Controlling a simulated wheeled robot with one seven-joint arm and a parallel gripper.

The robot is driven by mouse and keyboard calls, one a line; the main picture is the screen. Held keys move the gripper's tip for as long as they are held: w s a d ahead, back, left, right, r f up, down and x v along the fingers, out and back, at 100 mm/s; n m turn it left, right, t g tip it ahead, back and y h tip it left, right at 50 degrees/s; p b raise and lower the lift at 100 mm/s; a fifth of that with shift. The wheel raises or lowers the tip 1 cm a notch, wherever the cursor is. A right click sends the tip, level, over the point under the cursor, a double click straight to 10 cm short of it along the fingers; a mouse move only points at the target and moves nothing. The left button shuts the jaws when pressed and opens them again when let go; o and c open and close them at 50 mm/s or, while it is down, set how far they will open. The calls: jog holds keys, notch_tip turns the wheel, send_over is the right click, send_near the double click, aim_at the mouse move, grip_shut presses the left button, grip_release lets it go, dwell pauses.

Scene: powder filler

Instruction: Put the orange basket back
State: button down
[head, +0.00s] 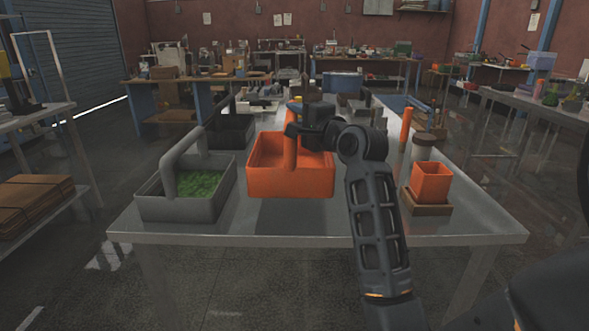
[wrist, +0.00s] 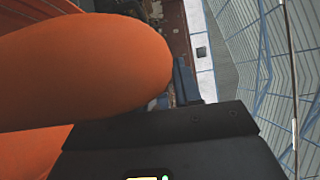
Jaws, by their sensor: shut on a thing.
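The orange basket (head: 290,182) is at the middle of the metal table, upright, with its open top up. Its thick orange handle (head: 290,155) rises to my gripper (head: 298,128). My gripper is shut on this handle, reaching in from the right. In the wrist view the handle (wrist: 85,70) fills the left side, close against the dark gripper body (wrist: 165,140). My gripper and arm hide part of the basket's back and right side. I cannot tell whether the basket's bottom touches the table.
A grey basket (head: 182,207) with green contents stands close on the left, and a black basket (head: 228,132) behind it. On the right, a small orange cup (head: 430,182) sits on a brown base, near an orange cylinder (head: 406,125). The table (head: 200,238) has a dark patch before the orange basket.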

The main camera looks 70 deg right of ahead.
jog(key=shift+f+b, duration=0.3)
jog(key=shift+f, duration=3.15)
jog(key=c, duration=0.8)
grip_release()
jog(key=shift+f, duration=0.1)
jog(key=b+v, duration=0.1)
jog(key=v, duration=1.1)
